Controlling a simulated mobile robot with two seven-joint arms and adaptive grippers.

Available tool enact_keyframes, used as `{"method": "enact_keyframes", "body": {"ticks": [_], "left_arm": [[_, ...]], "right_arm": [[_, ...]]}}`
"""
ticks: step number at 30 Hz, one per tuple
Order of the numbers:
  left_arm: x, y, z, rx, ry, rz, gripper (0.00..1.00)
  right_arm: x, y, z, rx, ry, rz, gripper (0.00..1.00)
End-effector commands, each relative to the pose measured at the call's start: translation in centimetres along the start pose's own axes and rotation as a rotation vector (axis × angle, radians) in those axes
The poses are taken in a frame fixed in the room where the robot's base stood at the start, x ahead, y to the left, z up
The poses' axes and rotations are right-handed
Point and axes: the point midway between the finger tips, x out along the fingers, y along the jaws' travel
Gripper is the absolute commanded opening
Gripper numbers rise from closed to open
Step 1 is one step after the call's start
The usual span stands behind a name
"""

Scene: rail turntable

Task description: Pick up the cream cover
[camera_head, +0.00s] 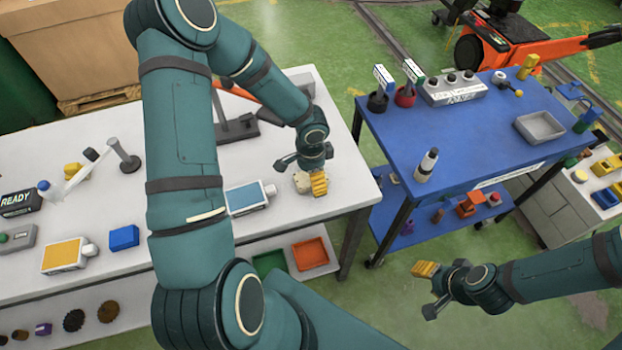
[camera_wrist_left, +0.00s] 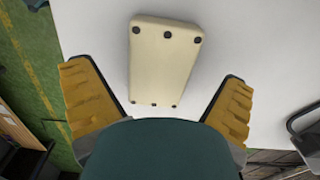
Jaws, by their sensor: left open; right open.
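The cream cover (camera_wrist_left: 163,62) is a flat, rounded slab with dark round spots near its ends. It lies on the white tabletop in the left wrist view, ahead of and between the yellow fingers of my open left gripper (camera_wrist_left: 155,80). In the head view the cover (camera_head: 301,186) is small and partly hidden by my left gripper (camera_head: 316,183), which is over the table's right end. No contact between fingers and cover is visible. My right gripper (camera_head: 428,286) is open and empty over the floor, in front of the blue table.
The white table (camera_head: 345,180) also holds a blue-screened device (camera_head: 247,197), a blue block (camera_head: 124,237) and a yellow-screened device (camera_head: 64,255). A blue table (camera_head: 400,130) with a bottle (camera_head: 427,165) and grey tray (camera_head: 540,127) stands to the right, across a gap.

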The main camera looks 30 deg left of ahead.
Motion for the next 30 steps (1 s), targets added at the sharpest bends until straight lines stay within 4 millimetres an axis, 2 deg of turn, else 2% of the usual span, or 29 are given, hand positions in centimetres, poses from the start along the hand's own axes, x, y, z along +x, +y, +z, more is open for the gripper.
{"method": "enact_keyframes", "body": {"ticks": [3,10,11,15,18,26,30], "left_arm": [[1.0,0.0,0.0,0.000,0.000,0.000,0.99],[1.1,0.0,0.0,0.000,0.000,-0.001,0.99],[1.1,0.0,0.0,0.000,0.000,-0.001,0.95],[1.1,0.0,0.0,0.000,0.000,-0.001,0.46],[1.1,0.0,0.0,0.000,0.000,-0.001,0.17],[0.9,0.0,0.0,0.001,0.001,-0.002,0.17],[-0.4,-0.1,-0.1,0.000,0.002,-0.004,0.17]], "right_arm": [[0.2,0.1,0.0,0.000,0.000,0.001,0.47],[0.2,0.1,0.0,0.000,0.000,0.001,0.47],[0.2,0.1,0.0,0.000,0.000,0.001,0.47],[0.2,0.1,0.0,0.000,0.000,0.001,0.47],[0.2,0.1,0.0,0.000,0.000,0.000,0.47],[0.1,0.1,0.0,0.000,0.000,0.000,0.47],[-0.1,0.0,0.0,0.000,0.000,0.000,0.47]]}}
